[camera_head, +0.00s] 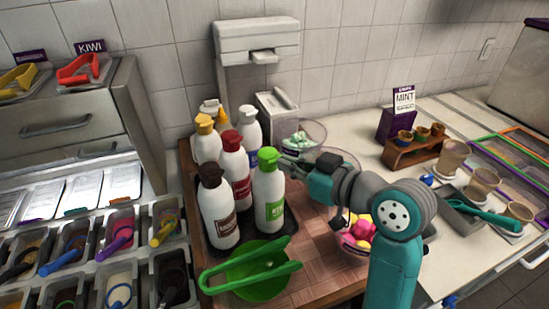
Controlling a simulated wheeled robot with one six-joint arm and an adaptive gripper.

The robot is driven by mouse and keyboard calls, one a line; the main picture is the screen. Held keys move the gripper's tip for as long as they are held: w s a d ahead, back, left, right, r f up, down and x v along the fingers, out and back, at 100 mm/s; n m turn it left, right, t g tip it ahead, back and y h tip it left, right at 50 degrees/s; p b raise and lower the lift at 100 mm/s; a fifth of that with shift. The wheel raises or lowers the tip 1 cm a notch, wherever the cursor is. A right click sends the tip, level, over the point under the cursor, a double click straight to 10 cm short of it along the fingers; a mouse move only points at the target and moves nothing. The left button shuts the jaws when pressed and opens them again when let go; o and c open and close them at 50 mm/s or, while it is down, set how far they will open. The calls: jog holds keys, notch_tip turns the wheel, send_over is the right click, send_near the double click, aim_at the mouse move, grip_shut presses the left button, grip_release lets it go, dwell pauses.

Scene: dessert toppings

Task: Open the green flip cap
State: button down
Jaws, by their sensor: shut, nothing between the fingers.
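A white bottle with a green label (269,200) stands upright at the front right of a group of bottles on a dark tray (236,236). Its green flip cap (267,157) is on top; I cannot make out whether its lid is raised. My gripper (287,162) is shut and empty, just right of the green cap and at about its height. Whether the fingertips touch the cap is too small to tell. My arm reaches in from the lower right and hides part of the bowls behind it.
Bottles with brown (211,174), red (231,140) and yellow caps (204,124) crowd the left side. Green tongs (250,274) lie over a green bowl (262,288) in front. A clear bowl of pink and yellow pieces (357,236) stands right.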

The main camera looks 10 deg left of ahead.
aim_at(271, 154)
jog(key=shift+r, duration=0.55)
jog(key=shift+a, duration=0.1)
jog(key=shift+w+a+r, duration=0.6)
jog(key=shift+a, duration=0.25)
jog(key=shift+a, duration=0.1)
jog(key=shift+w+a, duration=0.65)
jog(key=shift+a, duration=0.35)
jog(key=shift+w+a, duration=0.1)
jog(key=shift+a, duration=0.05)
